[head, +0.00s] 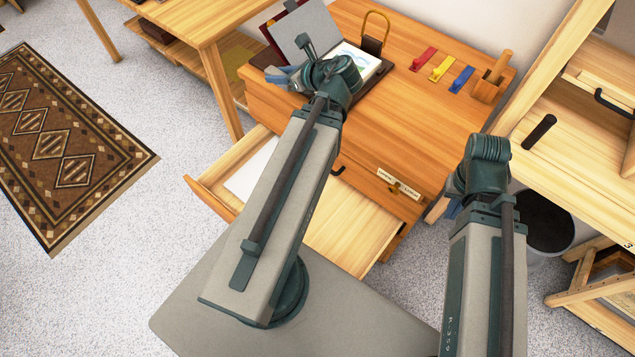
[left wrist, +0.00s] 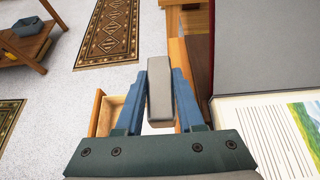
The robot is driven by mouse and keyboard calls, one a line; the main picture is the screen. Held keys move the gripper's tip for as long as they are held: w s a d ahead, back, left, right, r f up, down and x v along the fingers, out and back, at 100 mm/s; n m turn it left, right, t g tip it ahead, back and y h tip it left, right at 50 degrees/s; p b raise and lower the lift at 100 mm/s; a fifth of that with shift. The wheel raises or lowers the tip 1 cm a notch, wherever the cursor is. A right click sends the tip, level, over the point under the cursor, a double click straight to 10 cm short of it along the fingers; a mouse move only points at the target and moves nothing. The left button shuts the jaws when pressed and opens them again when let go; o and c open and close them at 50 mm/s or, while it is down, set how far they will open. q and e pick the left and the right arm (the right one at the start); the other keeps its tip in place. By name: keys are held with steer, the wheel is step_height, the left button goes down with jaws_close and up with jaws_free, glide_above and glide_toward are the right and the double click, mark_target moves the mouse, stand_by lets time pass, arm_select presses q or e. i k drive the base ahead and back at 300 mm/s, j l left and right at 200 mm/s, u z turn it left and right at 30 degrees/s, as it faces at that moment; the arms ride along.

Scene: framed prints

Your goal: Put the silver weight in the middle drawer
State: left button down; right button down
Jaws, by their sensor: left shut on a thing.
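My left gripper (left wrist: 160,80) is shut on a grey oblong block, which looks like the silver weight (left wrist: 160,100). In the head view the left gripper (head: 282,76) is over the left edge of the wooden cabinet's top (head: 400,115), beside an open book; the weight is hard to make out there. An open drawer (head: 345,228) juts out from the cabinet, partly hidden under my left arm; which level it is I cannot tell. It also shows in the left wrist view (left wrist: 111,112), below the gripper. My right gripper (head: 452,209) is mostly hidden behind its arm.
The open book (head: 362,60) with a picture page lies beside the left gripper. Red, yellow and blue pieces (head: 441,68) and a wooden holder (head: 487,92) stand on the cabinet top. A dark bin (head: 545,222) stands at right. Floor left of the drawer is clear up to the rug (head: 75,150).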

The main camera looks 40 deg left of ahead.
mark_target(327, 241)
steer(key=l, duration=0.9)
steer(key=i+l, duration=0.1)
steer(key=l, duration=0.8)
steer(key=l+u, duration=0.4)
steer(key=u, duration=1.3)
